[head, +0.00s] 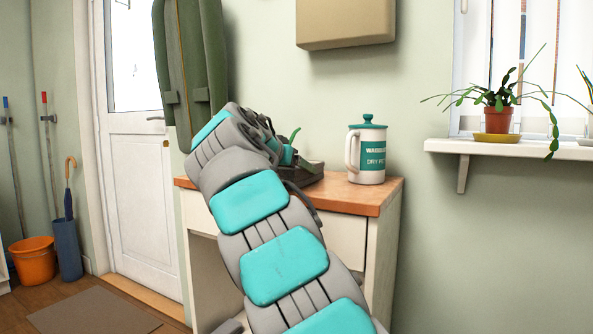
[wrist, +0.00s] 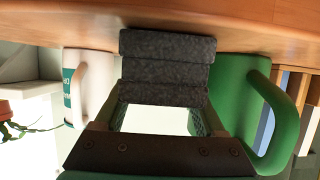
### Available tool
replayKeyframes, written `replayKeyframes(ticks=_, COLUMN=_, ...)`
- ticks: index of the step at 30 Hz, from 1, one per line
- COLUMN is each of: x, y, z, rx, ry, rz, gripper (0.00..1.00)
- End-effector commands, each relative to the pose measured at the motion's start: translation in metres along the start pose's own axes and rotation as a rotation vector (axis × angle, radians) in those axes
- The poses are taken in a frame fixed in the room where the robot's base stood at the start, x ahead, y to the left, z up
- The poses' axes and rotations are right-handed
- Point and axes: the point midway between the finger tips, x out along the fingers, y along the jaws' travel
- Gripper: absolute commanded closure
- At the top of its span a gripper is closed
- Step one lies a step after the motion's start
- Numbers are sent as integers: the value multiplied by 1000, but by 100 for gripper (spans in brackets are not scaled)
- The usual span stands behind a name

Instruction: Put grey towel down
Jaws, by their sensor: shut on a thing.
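The grey towel (wrist: 167,62) is a dark, folded, layered stack in the middle of the wrist view. My gripper (wrist: 160,103) is shut on its near edge. The towel's far edge is against or very close to the wooden tabletop (wrist: 270,22), which appears at the top of this view; I cannot tell whether it rests there. In the head view my arm reaches over the wooden top of the cabinet (head: 376,198), and hides most of the gripper.
A white and teal lidded jar (head: 367,152) stands right of my gripper; it also shows in the wrist view (wrist: 92,85). A green handled vessel (wrist: 235,100) is close on the towel's other side. A potted plant (head: 497,118) stands on the windowsill. The cabinet's front right top is clear.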

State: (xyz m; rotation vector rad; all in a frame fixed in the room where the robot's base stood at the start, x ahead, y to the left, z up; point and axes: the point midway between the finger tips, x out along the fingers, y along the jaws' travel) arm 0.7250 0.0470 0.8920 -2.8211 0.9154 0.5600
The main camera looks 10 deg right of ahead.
Motion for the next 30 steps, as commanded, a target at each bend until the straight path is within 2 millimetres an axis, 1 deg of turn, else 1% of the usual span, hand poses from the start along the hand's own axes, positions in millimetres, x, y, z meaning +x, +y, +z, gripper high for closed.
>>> replayKeyframes(ticks=5, x=1, y=0, z=2, rx=0, ry=0, rz=0, gripper=88)
replayKeyframes(ticks=6, x=1, y=0, z=2, rx=0, ry=0, rz=0, gripper=26)
replayKeyframes(ticks=9, x=0, y=0, z=1, rx=0, ry=0, rz=0, gripper=16)
replayKeyframes(ticks=20, x=-1, y=0, z=-1, rx=0, ry=0, rz=0, gripper=16)
replayKeyframes(ticks=23, x=-9, y=0, z=-1, rx=0, ry=1, rz=0, gripper=16)
replayKeyframes(ticks=25, x=-18, y=0, z=-2, rx=1, ry=1, rz=0, gripper=16)
replayKeyframes(ticks=30, x=-48, y=0, z=-2, rx=1, ry=2, rz=-1, gripper=16)
